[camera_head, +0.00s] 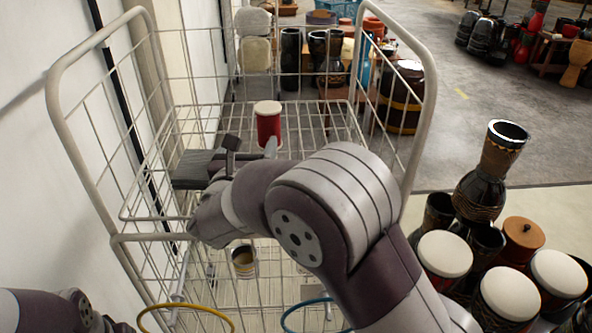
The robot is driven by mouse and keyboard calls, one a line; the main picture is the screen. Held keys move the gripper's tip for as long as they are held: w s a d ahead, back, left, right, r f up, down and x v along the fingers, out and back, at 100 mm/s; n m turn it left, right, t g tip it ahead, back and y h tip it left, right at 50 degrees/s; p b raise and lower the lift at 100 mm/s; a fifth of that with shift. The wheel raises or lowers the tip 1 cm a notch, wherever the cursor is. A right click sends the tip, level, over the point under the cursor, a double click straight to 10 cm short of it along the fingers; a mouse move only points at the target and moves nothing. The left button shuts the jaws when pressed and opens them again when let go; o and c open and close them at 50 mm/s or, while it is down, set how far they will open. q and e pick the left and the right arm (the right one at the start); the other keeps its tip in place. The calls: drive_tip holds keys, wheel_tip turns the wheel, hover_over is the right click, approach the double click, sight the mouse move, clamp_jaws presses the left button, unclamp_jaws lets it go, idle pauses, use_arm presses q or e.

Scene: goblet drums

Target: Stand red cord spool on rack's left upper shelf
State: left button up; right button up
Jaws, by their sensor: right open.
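The red cord spool (268,127), with a pale top, stands upright on the upper wire shelf of the rack (421,95), around the middle of its width. My right arm reaches in from the lower right across the rack. My right gripper (251,147) is open and empty, just in front of the spool. One fingertip overlaps the spool's lower edge in the picture, so I cannot tell whether they touch. Only links of my left arm show at the lower left; its gripper is out of view.
A small tan-and-dark cup-like drum (243,262) is lower in the rack. Yellow (186,307) and blue hoops are below. Goblet drums (487,172) and white-topped drums (445,254) crowd the right. A wall borders the left.

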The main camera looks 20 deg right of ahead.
sight(271, 116)
drive_tip(key=shift+w+d+r+m+h+p, duration=0.1)
drive_tip(key=shift+w+d+m+h+p, duration=0.2)
drive_tip(key=shift+d+m, duration=0.2)
drive_tip(key=shift+w+d+m+h+p, duration=0.1)
drive_tip(key=shift+w+d+m+h, duration=0.1)
drive_tip(key=shift+w+d+m, duration=0.25)
drive_tip(key=p+x, duration=0.1)
drive_tip(key=x, duration=0.9)
drive_tip(key=shift+w+d, duration=0.15)
drive_tip(key=shift+d, duration=0.05)
drive_tip(key=c, duration=1.2)
